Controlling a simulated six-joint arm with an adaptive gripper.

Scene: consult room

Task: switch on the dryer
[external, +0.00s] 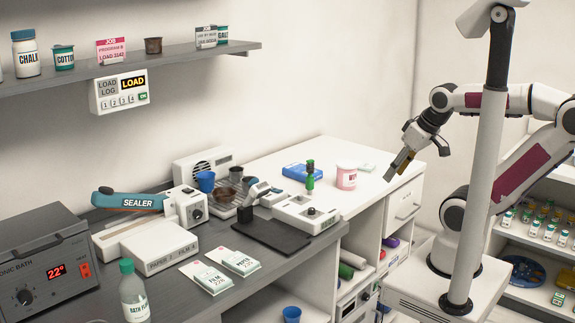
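A white unit with a round dark grille (203,165) stands at the back of the dark bench against the wall. It looks like the dryer, though no label is readable on it. My gripper (396,170) hangs in the air at the right, above the right end of the white counter and well apart from the unit. It points down and left and holds nothing that I can see. Its finger gap is too small to judge.
A shelf (140,66) overhangs the bench's left part.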

